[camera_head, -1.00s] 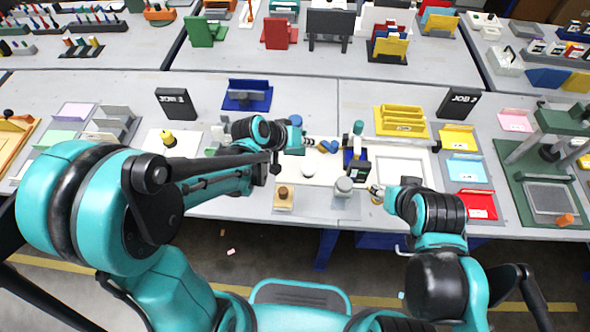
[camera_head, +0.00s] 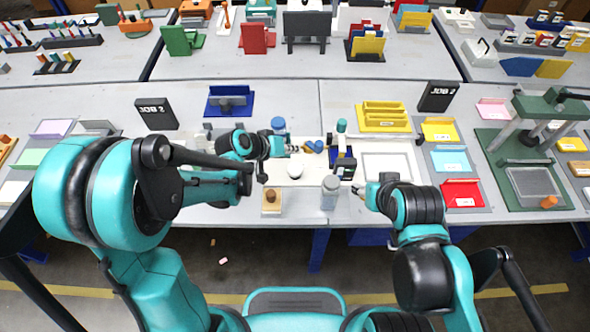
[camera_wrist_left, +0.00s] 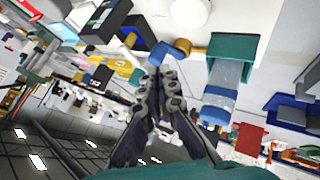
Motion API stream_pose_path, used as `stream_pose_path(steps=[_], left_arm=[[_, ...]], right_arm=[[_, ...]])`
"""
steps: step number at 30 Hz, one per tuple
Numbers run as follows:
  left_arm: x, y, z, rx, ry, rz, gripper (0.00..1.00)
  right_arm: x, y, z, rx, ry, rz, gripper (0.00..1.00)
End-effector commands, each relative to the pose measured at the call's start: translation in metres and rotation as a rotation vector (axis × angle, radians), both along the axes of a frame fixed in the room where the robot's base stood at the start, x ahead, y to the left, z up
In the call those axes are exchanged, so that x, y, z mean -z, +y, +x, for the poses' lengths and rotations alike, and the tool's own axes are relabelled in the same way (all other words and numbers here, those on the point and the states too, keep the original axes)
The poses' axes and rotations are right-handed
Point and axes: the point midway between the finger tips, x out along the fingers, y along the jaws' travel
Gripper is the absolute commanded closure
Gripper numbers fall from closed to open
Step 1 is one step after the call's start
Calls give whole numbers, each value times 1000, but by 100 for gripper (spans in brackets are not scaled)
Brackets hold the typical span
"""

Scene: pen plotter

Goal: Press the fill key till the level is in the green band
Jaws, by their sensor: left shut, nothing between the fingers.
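A clear tube with a blue cap (camera_head: 278,124) stands just behind my left gripper. In the left wrist view the tube (camera_wrist_left: 226,74) shows a teal end; I cannot read a level or green band. My left gripper (camera_head: 298,148) is shut and empty above the pale board. It also shows in the left wrist view (camera_wrist_left: 158,72), near a small blue part (camera_wrist_left: 160,50). Small blue and orange parts (camera_head: 314,146) lie just right of its tips. I cannot tell which part is the fill key. My right gripper (camera_head: 359,190) is right of a grey-lidded jar (camera_head: 330,192); its opening is unclear.
A white round piece (camera_head: 295,171) and a wooden block with a brown knob (camera_head: 271,200) are in front. A dark upright unit (camera_head: 345,168) and a teal-topped post (camera_head: 341,126) stand to the right. A blue tray (camera_head: 215,106) is behind left.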

Motion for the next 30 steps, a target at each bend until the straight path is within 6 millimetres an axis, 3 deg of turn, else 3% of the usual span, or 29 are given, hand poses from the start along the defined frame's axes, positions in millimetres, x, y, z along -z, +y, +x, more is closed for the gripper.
stream_pose_path(steps=[13,30], left_arm=[[65,0,0,0,0,0,100],[69,0,0,0,0,0,100]], right_arm=[[55,0,0,0,0,0,52],[58,0,0,0,0,0,52]])
